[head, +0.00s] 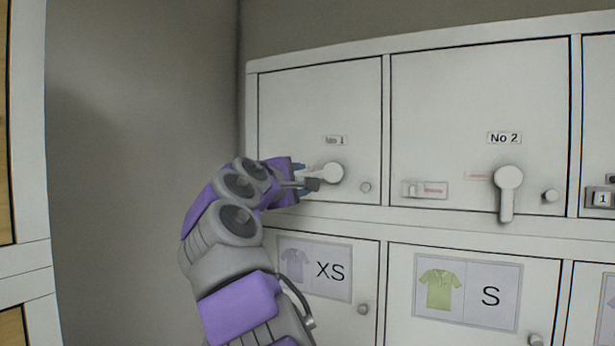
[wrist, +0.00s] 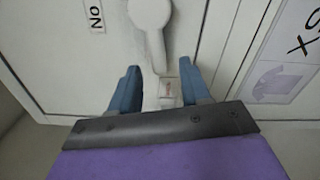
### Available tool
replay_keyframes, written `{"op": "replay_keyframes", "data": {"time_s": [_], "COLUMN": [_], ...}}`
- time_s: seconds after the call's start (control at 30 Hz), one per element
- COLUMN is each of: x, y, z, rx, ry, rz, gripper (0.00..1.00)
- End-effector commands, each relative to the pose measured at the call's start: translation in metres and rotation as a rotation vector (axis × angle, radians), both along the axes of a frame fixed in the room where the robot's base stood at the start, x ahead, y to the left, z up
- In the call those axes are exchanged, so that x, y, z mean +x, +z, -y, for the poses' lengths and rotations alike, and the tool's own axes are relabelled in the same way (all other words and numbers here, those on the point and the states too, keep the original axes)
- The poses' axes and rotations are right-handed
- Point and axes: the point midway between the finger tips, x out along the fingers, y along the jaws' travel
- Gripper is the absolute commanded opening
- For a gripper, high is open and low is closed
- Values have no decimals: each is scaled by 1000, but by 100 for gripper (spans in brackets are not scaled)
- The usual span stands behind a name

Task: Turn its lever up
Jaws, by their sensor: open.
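The white lever on door No 1 (head: 333,172) has a round hub, and its handle points left towards my gripper (head: 303,181). In the wrist view the same lever (wrist: 151,14) runs from its hub down into the space between my fingers. My gripper (wrist: 160,87) is open, with one blue finger on either side of the handle's end. I cannot tell whether either finger touches it. My gripper hides part of the handle in the head view. Another white lever, on door No 2 (head: 508,185), hangs straight down.
Door No 1 (head: 290,100) and door No 2 (head: 440,85) are closed. A small round knob (head: 366,187) sits right of the first lever. A slide latch (head: 426,190) is on door No 2. Below are doors labelled XS (head: 328,272) and S (head: 490,297). A grey wall is at left.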

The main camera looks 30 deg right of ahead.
Motion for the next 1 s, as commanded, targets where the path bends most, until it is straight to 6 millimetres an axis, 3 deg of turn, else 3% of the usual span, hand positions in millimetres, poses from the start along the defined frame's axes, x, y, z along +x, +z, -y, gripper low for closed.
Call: {"op": "replay_keyframes", "data": {"time_s": [0.4, 0.83, 1.0], "x": [27, 29, 29], "y": [0, 0, 0], "z": [33, 37, 37], "rx": [2, 1, 1], "ry": [1, 0, 0], "rz": [0, 1, 1], "gripper": [47, 47, 31]}}
